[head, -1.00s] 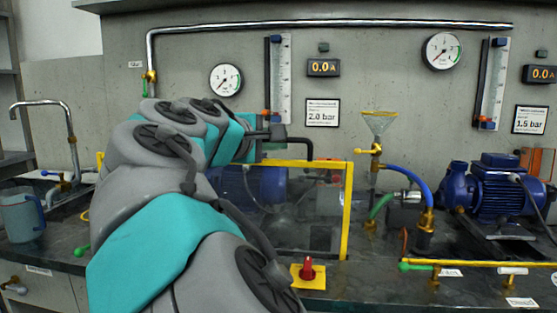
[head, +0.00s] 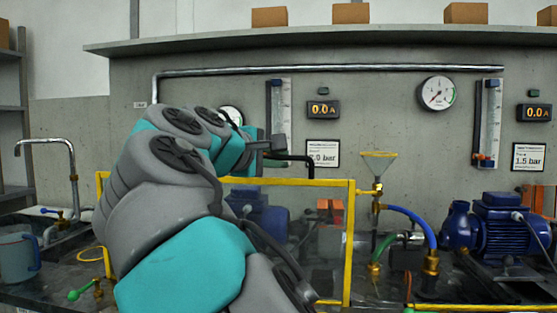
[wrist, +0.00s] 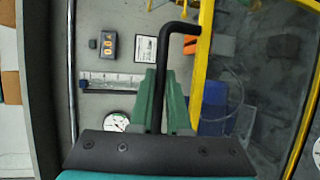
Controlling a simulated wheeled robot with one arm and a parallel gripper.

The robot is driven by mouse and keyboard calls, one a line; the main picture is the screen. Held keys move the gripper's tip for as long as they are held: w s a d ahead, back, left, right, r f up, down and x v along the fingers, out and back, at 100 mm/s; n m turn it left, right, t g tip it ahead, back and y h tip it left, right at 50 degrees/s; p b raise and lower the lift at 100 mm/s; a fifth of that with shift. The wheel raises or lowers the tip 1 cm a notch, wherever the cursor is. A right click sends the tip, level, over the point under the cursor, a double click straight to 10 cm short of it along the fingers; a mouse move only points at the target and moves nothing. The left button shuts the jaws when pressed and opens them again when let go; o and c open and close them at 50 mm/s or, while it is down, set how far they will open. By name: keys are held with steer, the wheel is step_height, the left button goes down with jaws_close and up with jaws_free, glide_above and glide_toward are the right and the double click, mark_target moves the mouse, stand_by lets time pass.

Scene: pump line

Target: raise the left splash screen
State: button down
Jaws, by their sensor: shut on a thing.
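The left splash screen (head: 349,245) is a clear panel in a yellow frame, upright in front of a blue pump. Its top bar shows right of my arm and its left corner shows left of it. My gripper (wrist: 158,100) has green fingers shut on a black bent rod (wrist: 163,55). In the head view the rod (head: 290,157) runs right from my gripper and bends down to the frame's top bar. The frame also shows in the wrist view (wrist: 201,60). I cannot tell if the rod is fixed to it. My arm hides the screen's left middle.
A funnel with a yellow valve (head: 377,190) and a blue hose (head: 413,220) stand right of the screen. A second blue pump (head: 500,220) is farther right. A sink tap (head: 70,165) and jug (head: 18,256) are at left. Gauges and displays hang on the wall behind.

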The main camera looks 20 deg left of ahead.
steer(key=shift+r, duration=0.35)
steer(key=c, duration=0.9)
jaws_free()
steer(key=shift+f, duration=0.1)
steer(key=shift+v, duration=3.9)
steer(key=shift+f, duration=0.1)
